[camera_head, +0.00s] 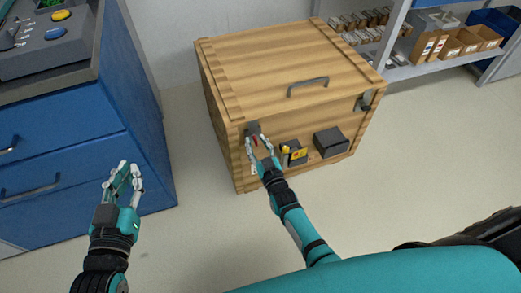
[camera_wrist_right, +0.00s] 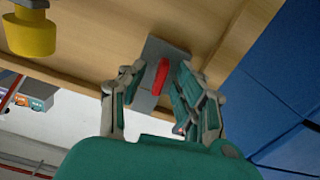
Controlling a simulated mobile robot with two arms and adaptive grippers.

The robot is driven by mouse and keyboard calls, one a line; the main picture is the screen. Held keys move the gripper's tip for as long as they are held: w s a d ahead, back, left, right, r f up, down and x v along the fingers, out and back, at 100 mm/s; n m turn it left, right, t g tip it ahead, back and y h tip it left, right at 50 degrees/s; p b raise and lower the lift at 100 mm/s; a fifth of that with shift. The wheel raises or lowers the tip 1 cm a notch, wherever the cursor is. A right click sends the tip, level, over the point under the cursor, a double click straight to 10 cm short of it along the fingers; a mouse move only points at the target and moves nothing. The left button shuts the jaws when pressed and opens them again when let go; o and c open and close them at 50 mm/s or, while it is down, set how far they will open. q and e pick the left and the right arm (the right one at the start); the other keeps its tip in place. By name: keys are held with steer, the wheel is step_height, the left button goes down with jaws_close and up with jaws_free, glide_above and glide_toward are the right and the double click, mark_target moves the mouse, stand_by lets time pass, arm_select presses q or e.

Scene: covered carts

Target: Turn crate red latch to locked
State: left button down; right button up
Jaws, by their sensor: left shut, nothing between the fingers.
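The wooden crate (camera_head: 290,75) stands on the floor with its lid down. Its red latch (camera_head: 256,142) is on a grey plate at the left end of the front face. In the right wrist view the red latch (camera_wrist_right: 162,76) is a narrow upright bar on the grey plate (camera_wrist_right: 153,92). My right gripper (camera_head: 260,146) is at the latch. In the wrist view its fingers (camera_wrist_right: 160,82) are apart on either side of the red bar, with gaps visible. My left gripper (camera_head: 124,174) is shut and empty, away from the crate beside the blue cabinet.
A yellow-and-red device (camera_head: 293,154) and a dark box (camera_head: 331,142) are on the crate front. A metal latch (camera_head: 366,100) is at its right end, and a handle (camera_head: 308,86) is on the lid. A blue cabinet (camera_head: 62,150) stands left; shelves (camera_head: 430,65) stand behind right.

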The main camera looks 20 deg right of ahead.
steer(key=s, duration=1.1)
steer(key=shift+s+d, duration=0.15)
steer(key=shift+s, duration=0.25)
